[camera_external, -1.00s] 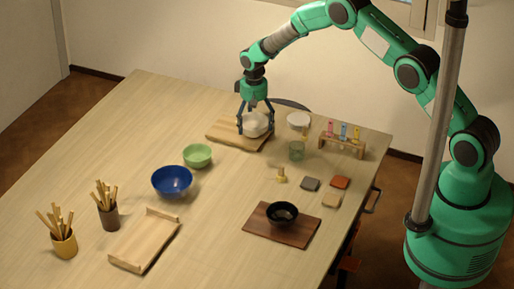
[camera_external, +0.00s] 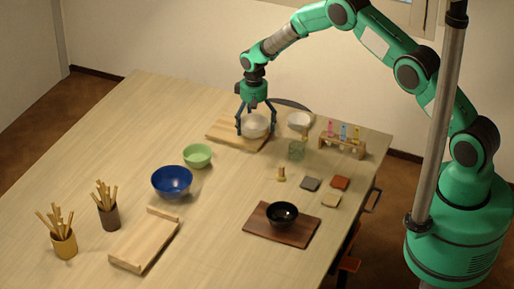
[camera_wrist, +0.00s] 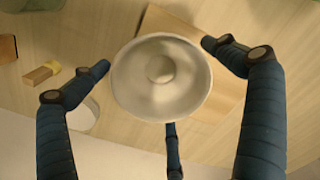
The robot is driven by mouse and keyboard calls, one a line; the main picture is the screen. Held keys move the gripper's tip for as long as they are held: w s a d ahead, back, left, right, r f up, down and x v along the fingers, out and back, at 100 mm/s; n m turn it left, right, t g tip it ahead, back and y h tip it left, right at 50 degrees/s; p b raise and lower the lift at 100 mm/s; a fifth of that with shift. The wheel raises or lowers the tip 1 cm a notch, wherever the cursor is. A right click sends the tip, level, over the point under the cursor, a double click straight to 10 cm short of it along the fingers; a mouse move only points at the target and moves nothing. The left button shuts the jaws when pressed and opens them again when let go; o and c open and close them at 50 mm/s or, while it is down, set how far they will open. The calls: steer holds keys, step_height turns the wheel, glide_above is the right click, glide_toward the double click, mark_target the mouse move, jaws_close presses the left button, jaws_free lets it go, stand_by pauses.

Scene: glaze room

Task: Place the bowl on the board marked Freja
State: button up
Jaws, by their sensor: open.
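A white bowl (camera_external: 256,126) sits on a pale wooden board (camera_external: 225,132) at the far side of the table. My gripper (camera_external: 256,128) is open around this bowl, its fingers spread beside the rim. In the wrist view the bowl (camera_wrist: 160,78) lies between the three fingers, with gaps seen around it and the board (camera_wrist: 232,88) beneath. A second pale board (camera_external: 143,243) lies empty at the front. A dark brown board (camera_external: 265,229) holds a black bowl (camera_external: 282,215). No name is readable on any board.
A green bowl (camera_external: 197,156) and blue bowl (camera_external: 172,181) stand mid-table. Right of my gripper are a white dish (camera_external: 299,120), a glass (camera_external: 296,150), a vial rack (camera_external: 342,147) and several small tiles (camera_external: 311,183). Two cups of sticks (camera_external: 64,243) stand front left. The left table is clear.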

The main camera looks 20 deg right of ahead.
steer(key=shift+r, duration=0.15)
step_height(320, 180, up, 12)
steer(key=b, duration=0.2)
stand_by(0.4)
steer(key=shift+d, duration=0.1)
stand_by(0.5)
steer(key=shift+r, duration=0.1)
